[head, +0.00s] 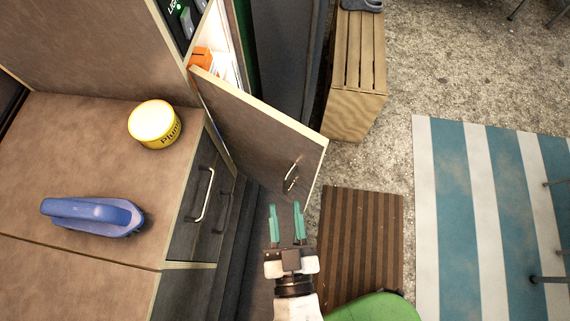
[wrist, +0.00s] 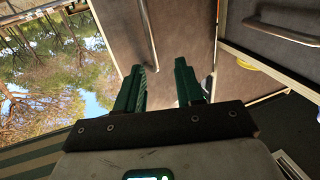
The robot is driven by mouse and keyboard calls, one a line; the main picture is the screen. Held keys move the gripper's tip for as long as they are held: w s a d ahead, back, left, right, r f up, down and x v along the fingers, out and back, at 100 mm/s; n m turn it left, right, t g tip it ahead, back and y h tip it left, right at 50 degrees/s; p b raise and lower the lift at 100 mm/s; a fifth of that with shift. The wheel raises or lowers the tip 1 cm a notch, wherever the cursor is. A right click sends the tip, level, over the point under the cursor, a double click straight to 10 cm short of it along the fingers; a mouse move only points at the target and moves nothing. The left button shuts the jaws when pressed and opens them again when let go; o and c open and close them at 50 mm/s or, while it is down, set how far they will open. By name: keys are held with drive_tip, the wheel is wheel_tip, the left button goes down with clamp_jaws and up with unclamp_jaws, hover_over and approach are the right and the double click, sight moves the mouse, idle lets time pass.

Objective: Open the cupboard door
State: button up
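The cupboard door (head: 258,135) is a brown panel with pale edges, and it stands ajar, swung out from the cupboard. Inside the lit opening an orange item (head: 201,58) shows. The door's metal handle (head: 291,177) is near its free edge; it also shows in the wrist view (wrist: 147,35). My gripper (head: 286,222) has two green fingers spread apart with nothing between them. It is just below the door's free corner in the head view, apart from the handle. In the wrist view the fingers (wrist: 160,80) point toward the door panel.
The counter (head: 85,130) on the left holds a yellow tin (head: 154,124) and a blue iron-shaped object (head: 92,216). Drawers with a handle (head: 204,195) face the door. A wooden crate (head: 357,75), a brown slatted mat (head: 362,245) and a striped rug (head: 484,210) lie on the right.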

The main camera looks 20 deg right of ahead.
drive_tip(key=v, duration=0.4)
drive_tip(key=shift+s+a, duration=0.15)
drive_tip(key=shift+s, duration=0.2)
